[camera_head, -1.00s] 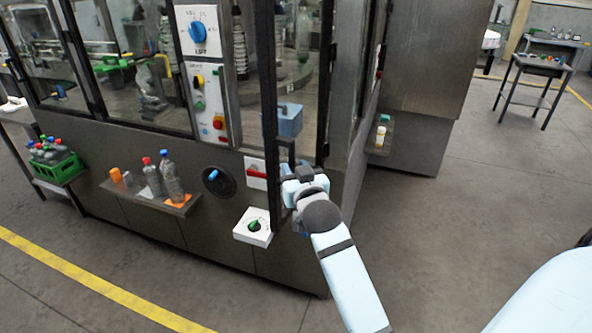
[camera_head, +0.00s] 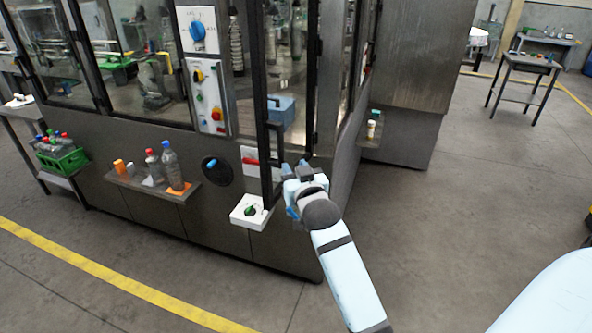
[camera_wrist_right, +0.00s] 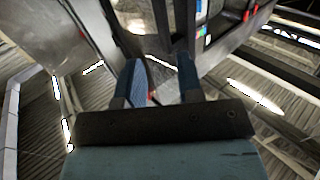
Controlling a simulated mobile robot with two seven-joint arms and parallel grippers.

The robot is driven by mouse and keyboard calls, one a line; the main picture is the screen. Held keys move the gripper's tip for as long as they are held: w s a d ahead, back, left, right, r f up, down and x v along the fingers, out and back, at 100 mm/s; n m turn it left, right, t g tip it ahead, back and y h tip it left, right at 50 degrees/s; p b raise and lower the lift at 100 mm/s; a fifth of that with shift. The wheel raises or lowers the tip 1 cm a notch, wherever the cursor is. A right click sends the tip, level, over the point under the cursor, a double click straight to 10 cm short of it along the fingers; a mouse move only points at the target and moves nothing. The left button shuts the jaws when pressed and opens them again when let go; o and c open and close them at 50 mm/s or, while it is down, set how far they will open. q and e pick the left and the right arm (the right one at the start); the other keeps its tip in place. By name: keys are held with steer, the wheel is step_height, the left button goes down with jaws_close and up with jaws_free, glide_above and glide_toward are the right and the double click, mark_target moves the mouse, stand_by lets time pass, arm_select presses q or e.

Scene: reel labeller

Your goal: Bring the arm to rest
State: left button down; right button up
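My right arm (camera_head: 345,275) comes up from the bottom of the head view, light blue with dark joints. Its gripper (camera_head: 297,168) is beside the dark upright handle (camera_head: 277,150) on the black-framed machine door (camera_head: 262,110). I cannot tell from the head view whether it touches the handle. In the right wrist view, the two blue-grey fingers (camera_wrist_right: 160,80) stand apart, with no held object visible between them. My left gripper is not in view.
The machine front has a white box with a green knob (camera_head: 250,211), a shelf with bottles (camera_head: 150,190) and a control panel (camera_head: 209,95). A green crate of bottles (camera_head: 62,158) stands left. Open floor (camera_head: 450,220) lies to the right; a small table (camera_head: 527,65) stands behind.

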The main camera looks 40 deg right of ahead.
steer(key=s+a+f+n+g+y, duration=0.1)
steer(key=s+a+f+n+y, duration=0.15)
steer(key=s+a+f, duration=0.45)
steer(key=s+a+f+n+g+y, duration=0.2)
steer(key=s+f+y, duration=0.1)
steer(key=f, duration=0.8)
steer(key=s+a+f+n+g+y, duration=0.1)
steer(key=s+a+f, duration=0.3)
steer(key=s+f, duration=0.2)
steer(key=s+a+f+n+g+y, duration=0.1)
steer(key=s+a+f, duration=0.3)
steer(key=s, duration=0.6)
step_height(320, 180, down, 2)
steer(key=shift+s+a+f+g+y, duration=0.15)
steer(key=shift+a+g+y, duration=0.25)
steer(key=shift+g+y, duration=0.2)
